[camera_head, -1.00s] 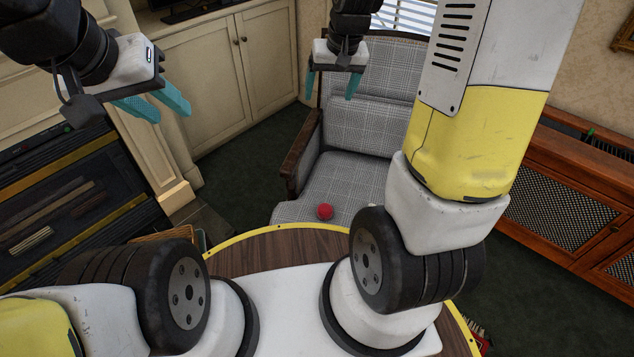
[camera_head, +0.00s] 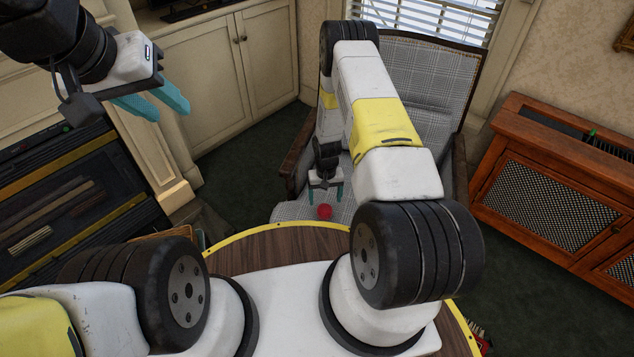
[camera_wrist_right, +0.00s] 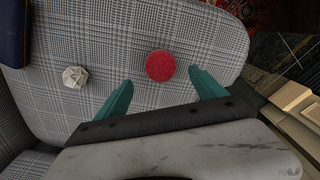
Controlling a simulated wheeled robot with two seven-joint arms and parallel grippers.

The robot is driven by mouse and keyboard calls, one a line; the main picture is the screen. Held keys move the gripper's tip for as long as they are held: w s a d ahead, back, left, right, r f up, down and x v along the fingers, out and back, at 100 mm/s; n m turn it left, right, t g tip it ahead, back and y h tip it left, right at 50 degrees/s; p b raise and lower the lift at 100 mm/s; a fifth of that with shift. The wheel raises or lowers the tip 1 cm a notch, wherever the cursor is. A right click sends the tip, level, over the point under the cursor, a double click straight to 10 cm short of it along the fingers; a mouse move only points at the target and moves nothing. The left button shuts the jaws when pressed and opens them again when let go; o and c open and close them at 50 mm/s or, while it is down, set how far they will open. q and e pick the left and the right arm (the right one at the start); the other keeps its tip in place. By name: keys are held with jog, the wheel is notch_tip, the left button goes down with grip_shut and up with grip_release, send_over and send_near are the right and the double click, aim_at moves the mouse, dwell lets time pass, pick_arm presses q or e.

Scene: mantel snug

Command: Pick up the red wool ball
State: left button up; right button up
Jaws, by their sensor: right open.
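The red wool ball (camera_head: 324,211) lies on the seat of the grey checked armchair (camera_head: 290,209), near its front edge. In the right wrist view the red ball (camera_wrist_right: 160,65) shows just beyond and between the fingertips. My right gripper (camera_head: 325,198) is open and empty above the seat, close to the ball; its teal fingers also show in the right wrist view (camera_wrist_right: 160,83). I cannot tell its exact height over the ball. My left gripper (camera_head: 167,108) is open and empty, raised at the upper left, far from the ball.
A white faceted object (camera_wrist_right: 75,77) lies on the seat to the left of the ball. The chair's wooden armrest (camera_head: 298,160) stands left of my right gripper. A wooden cabinet with mesh doors (camera_head: 545,200) is at the right. Dark green carpet (camera_head: 245,160) lies open left of the chair.

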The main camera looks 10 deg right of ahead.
aim_at(324, 206)
notch_tip(324, 206, down, 7)
jog(key=shift+w+f, duration=0.1)
jog(key=shift+a, duration=0.1)
jog(key=c, duration=1.5)
jog(key=shift+o, duration=0.2)
